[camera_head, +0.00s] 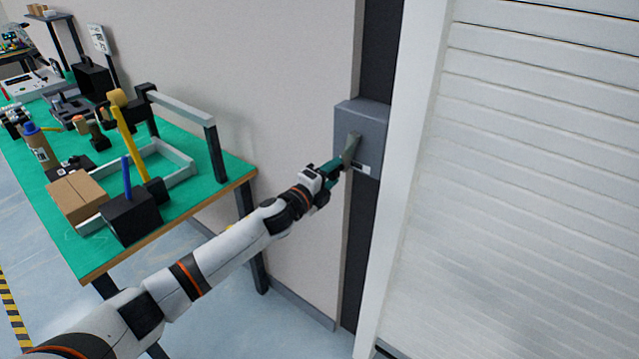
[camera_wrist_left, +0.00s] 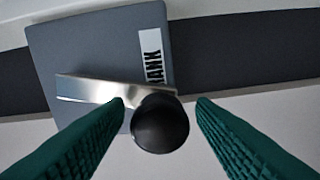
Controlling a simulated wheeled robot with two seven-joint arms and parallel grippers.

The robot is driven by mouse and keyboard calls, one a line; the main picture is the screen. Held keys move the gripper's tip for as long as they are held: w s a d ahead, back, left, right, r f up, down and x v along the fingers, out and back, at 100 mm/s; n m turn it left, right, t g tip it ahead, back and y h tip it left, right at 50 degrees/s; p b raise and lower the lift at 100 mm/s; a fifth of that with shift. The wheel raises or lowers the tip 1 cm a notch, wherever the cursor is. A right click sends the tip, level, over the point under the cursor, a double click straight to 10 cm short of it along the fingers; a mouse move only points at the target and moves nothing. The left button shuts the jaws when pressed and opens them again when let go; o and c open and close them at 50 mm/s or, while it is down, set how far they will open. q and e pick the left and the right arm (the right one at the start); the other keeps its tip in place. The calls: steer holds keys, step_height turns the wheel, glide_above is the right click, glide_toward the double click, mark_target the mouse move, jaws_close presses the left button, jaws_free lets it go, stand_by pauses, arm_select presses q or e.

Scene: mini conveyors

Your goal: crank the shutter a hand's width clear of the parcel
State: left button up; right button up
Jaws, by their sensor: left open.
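The white slatted shutter (camera_head: 530,170) fills the right of the head view; its lower edge is out of view. A grey crank box (camera_head: 362,118) is mounted on the wall beside it; it also shows in the left wrist view (camera_wrist_left: 85,50). A metal crank arm (camera_wrist_left: 85,90) ends in a round black knob (camera_wrist_left: 160,130). My left gripper (camera_head: 337,166) is at the crank, open. In the left wrist view its green fingers (camera_wrist_left: 160,103) stand either side of the knob, not closed on it. I see no parcel by the shutter.
A green-topped bench (camera_head: 235,174) stands at the left with a brown carton (camera_head: 78,197), black blocks, tools and a grey frame on it. A white post (camera_head: 405,180) stands between the crank box and the shutter. Yellow-black floor tape (camera_head: 14,315) lies at lower left.

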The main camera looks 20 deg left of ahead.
arm_select(q)
steer(key=b+v, duration=0.2)
steer(key=v, duration=0.9)
steer(key=shift+s+a, duration=0.15)
steer(key=shift+s, duration=0.2)
